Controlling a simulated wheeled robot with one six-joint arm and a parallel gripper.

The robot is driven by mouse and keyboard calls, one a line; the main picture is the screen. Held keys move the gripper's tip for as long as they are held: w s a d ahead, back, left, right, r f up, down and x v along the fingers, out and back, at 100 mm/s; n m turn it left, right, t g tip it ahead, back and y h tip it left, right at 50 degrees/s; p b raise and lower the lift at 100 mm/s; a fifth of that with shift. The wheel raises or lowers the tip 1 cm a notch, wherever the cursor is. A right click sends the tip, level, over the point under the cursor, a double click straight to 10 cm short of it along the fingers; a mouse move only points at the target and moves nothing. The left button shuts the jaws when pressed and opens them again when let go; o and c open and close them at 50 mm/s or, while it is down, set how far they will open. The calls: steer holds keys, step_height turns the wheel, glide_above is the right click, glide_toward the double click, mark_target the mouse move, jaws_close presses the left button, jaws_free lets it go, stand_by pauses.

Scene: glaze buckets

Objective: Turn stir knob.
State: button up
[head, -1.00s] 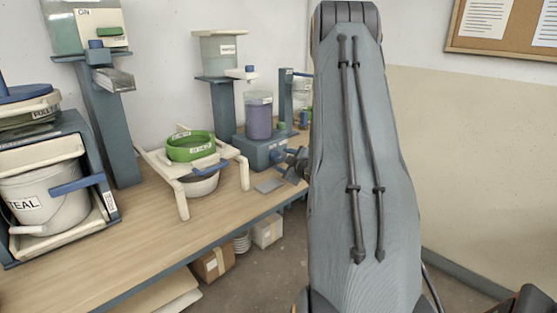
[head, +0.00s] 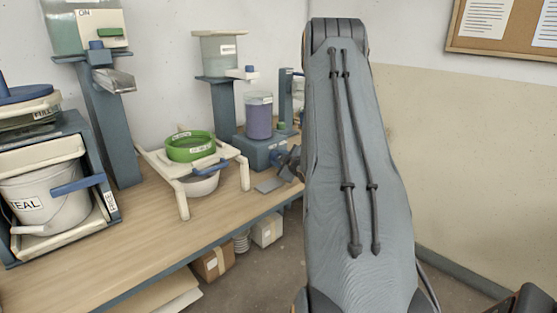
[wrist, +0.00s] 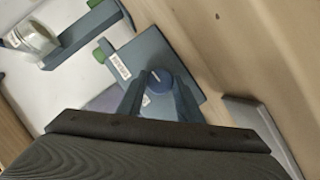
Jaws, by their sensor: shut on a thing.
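The stir knob (wrist: 159,80) is a round blue dial with a pale mark, on the face of the blue-grey stirrer base (wrist: 148,52). In the wrist view the knob sits between the two fingers of my gripper (wrist: 159,91), which is shut on it. In the head view the stirrer base (head: 258,152) stands at the right end of the bench with a purple-filled container (head: 258,117) on top. My gripper (head: 288,164) is at its right front side there, small and partly hidden by my arm, and the knob is hard to make out.
A white stand with a green sieve (head: 190,147) stands left of the stirrer. A grey flat plate (head: 270,185) lies at the bench's front edge. A hopper on a post (head: 220,55) rises behind. Boxes (head: 267,230) sit below the bench.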

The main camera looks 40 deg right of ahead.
steer(key=shift+r+m+p, duration=0.1)
steer(key=shift+m+p, duration=0.2)
steer(key=shift+p, duration=0.05)
steer(key=m+y+p, duration=0.1)
steer(key=p, duration=0.1)
steer(key=shift+d+r+m+g+p, duration=0.1)
steer(key=shift+r+m+g+p, duration=0.05)
steer(key=shift+m+g+p, duration=0.25)
steer(key=m+y+p, duration=0.1)
steer(key=p, duration=0.1)
steer(key=m+y+p, duration=0.2)
steer(key=shift+d+m+g, duration=0.2)
steer(key=shift+m+g, duration=0.1)
steer(key=m+y, duration=0.1)
steer(key=m+y+p, duration=0.1)
steer(key=m, duration=0.1)
steer(key=shift+d+f, duration=0.15)
steer(key=shift+f, duration=0.05)
steer(key=m+y+b, duration=0.1)
steer(key=m+y, duration=0.1)
steer(key=m, duration=0.1)
steer(key=shift+d+y+b, duration=0.1)
steer(key=shift+y+b, duration=0.2)
steer(key=shift+b, duration=0.05)
steer(key=o, duration=1)
steer(key=shift+o, duration=0.2)
